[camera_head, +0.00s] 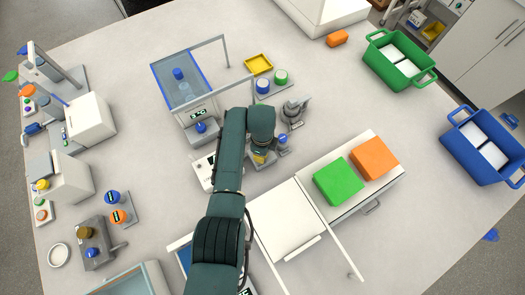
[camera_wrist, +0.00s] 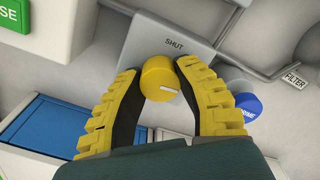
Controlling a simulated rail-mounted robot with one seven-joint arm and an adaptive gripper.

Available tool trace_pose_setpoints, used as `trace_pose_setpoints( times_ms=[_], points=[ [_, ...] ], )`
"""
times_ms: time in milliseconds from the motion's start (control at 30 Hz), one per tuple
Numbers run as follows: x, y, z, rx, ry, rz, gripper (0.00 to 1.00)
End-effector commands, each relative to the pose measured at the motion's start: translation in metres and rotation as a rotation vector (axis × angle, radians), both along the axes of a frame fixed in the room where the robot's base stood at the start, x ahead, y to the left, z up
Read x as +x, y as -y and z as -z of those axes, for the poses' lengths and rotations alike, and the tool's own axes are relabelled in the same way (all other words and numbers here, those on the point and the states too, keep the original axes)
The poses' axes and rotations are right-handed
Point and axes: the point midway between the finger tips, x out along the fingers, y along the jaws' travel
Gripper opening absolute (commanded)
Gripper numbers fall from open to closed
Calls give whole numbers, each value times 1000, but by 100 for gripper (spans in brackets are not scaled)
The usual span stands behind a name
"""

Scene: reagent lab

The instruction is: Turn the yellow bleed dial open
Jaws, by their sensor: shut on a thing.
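The yellow bleed dial (camera_wrist: 158,76) is a round knob in front of a grey plate (camera_wrist: 172,42) marked "SHUT". A short white line shows on its face, lower right of centre. My gripper (camera_wrist: 160,82) has yellow ribbed fingers, one on each side of the dial, shut on it. In the head view my gripper (camera_head: 259,146) points down over the grey unit, and a bit of the yellow dial (camera_head: 259,158) shows beneath it. Any "open" marking is not in view.
A blue knob marked "PRIME" (camera_wrist: 247,106) stands close to the right finger, partly behind it. A "FILTER" label (camera_wrist: 293,80) is further right. A green block (camera_head: 338,181) and orange block (camera_head: 375,157) lie on a white surface to the right.

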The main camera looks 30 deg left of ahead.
Motion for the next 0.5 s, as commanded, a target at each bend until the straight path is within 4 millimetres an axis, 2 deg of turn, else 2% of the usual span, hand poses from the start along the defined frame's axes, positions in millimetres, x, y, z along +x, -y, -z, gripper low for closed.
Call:
trace_pose_setpoints(
  times_ms=[200,500],
  points=[
    [-2,0,3,2,-4,84,0],
    [-2,0,4,2,-4,121,0]
  ],
)
